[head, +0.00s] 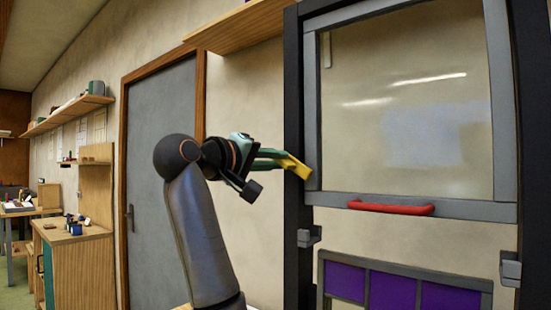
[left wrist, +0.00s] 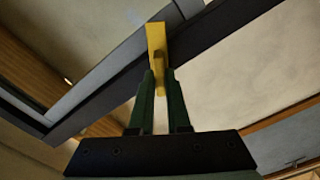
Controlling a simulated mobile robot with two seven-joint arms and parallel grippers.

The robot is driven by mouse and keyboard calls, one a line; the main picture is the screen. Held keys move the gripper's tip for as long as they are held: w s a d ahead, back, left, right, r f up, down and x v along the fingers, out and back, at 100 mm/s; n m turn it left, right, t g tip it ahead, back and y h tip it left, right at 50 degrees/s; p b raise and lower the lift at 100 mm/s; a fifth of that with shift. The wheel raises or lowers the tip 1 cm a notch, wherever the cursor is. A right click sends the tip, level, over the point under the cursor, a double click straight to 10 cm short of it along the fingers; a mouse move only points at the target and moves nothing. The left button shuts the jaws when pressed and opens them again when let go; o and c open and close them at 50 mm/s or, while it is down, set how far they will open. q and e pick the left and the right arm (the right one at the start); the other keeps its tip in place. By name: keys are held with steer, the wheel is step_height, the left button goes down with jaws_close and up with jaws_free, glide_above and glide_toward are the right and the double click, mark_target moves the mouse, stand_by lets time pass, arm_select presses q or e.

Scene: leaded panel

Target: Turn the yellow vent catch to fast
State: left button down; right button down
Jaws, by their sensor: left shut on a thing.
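The yellow vent catch (head: 294,166) sits on the dark left post of the window frame, beside the grey sash. It slants down to the right in the head view. My left gripper (head: 282,160) reaches it from the left, with its green fingers at the catch. In the left wrist view the catch (left wrist: 156,45) stands beyond the fingertips, and my left gripper (left wrist: 160,76) is shut on its near part. The fingers hide some of that part. My right gripper is in neither view.
The grey-framed sash (head: 505,100) has a red handle (head: 391,208) along its bottom. Grey brackets (head: 309,237) sit on the posts below. A panel with purple panes (head: 392,292) stands under the sash. A wooden shelf (head: 240,27) juts out above my left arm. A grey door (head: 160,150) is behind it.

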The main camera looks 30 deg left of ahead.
arm_select(q)
steer(key=n, duration=0.6)
steer(key=shift+a+f+p, duration=0.1)
steer(key=shift+p, duration=0.3)
stand_by(0.3)
steer(key=c, duration=0.9)
jaws_free()
steer(key=shift+s, duration=0.1)
